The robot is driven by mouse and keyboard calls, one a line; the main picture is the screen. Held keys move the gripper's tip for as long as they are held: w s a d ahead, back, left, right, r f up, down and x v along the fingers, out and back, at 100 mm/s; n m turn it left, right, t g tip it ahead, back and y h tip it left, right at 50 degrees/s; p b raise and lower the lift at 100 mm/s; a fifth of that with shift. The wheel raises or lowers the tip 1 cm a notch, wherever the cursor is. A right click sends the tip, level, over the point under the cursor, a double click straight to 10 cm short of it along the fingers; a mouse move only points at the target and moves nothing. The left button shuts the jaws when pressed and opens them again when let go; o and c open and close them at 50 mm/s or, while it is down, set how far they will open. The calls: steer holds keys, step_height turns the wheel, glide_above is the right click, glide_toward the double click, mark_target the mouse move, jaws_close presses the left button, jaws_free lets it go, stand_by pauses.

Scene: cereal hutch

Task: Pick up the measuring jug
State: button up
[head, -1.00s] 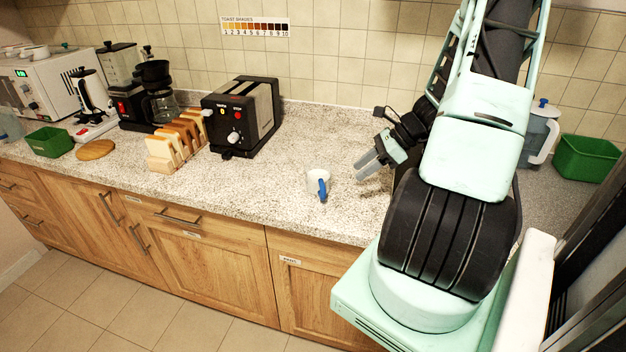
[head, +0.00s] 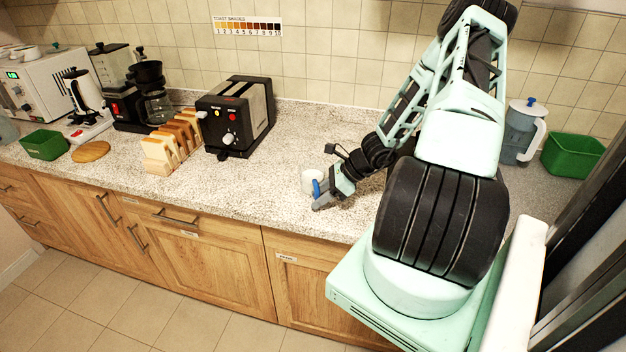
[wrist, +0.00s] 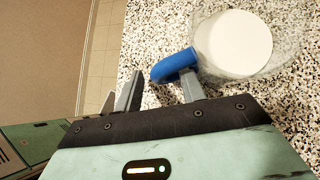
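The measuring jug (head: 309,181) is a small clear and whitish jug with a blue handle, upright on the speckled counter. In the wrist view the jug (wrist: 238,42) is at the upper right, seen from above, its blue handle (wrist: 174,66) pointing left. My gripper (head: 318,203) is low over the counter at the handle side of the jug. In the wrist view my gripper (wrist: 160,88) has its two fingers apart. The handle's end reaches into the gap between them, and the right finger's tip is at the handle. I cannot tell whether they touch.
A black toaster (head: 236,117) and a rack of toast slices (head: 172,143) stand to the left. A pitcher (head: 521,133) and a green bin (head: 573,155) are behind my arm at the right. The counter (head: 245,190) around the jug is clear.

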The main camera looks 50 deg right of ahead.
steer(key=shift+w+a+f, duration=0.25)
steer(key=shift+f, duration=0.15)
jaws_close()
steer(key=shift+r, duration=0.15)
